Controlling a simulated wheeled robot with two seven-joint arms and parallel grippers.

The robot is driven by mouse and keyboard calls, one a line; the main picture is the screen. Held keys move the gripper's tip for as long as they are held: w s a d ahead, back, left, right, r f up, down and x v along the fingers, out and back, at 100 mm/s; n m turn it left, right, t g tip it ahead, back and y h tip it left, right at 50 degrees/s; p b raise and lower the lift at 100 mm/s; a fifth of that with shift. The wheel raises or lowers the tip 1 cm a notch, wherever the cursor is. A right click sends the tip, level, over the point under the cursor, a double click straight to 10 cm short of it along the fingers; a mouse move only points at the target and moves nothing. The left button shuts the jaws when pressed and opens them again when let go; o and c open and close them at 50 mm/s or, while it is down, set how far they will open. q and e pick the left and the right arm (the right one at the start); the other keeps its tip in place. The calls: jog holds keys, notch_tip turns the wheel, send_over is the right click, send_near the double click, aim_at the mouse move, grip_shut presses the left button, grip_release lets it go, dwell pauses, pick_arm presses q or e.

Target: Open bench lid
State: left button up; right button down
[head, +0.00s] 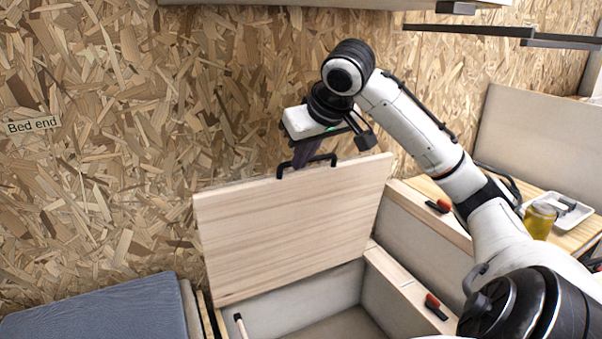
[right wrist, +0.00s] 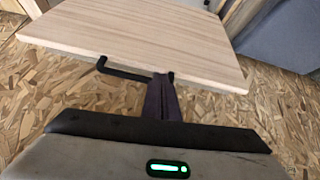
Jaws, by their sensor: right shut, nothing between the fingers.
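The bench lid (head: 290,230) is a pale wooden panel, raised steeply from the open bench box (head: 290,297) in the head view. Its black bar handle (head: 320,159) is at the upper edge. My right gripper (head: 299,164) is at the handle, its dark fingers shut with nothing held between them. In the right wrist view the closed fingers (right wrist: 163,84) overlap the lid's edge beside the handle (right wrist: 122,70); whether they touch it I cannot tell. The lid (right wrist: 140,35) fills the upper part of that view. My left gripper is not in view.
A chipboard wall (head: 130,150) stands close behind the lid. A blue cushion (head: 95,310) lies at lower left. Red-and-black tools (head: 436,306) rest on the bench edge. A yellow jar (head: 540,220) and white tray (head: 572,213) stand at right. Dark rails (head: 470,31) hang above.

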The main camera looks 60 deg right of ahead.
notch_tip(320, 180, up, 7)
jog(key=s+d+m, duration=0.1)
jog(key=s+d, duration=0.1)
pick_arm(q)
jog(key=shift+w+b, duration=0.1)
jog(key=shift+b, duration=0.3)
pick_arm(e)
jog(key=shift+t, duration=0.4)
jog(key=x, duration=0.9)
jog(key=shift+w+d+f, duration=0.1)
jog(key=shift+w+f, duration=0.1)
jog(key=shift+f, duration=0.1)
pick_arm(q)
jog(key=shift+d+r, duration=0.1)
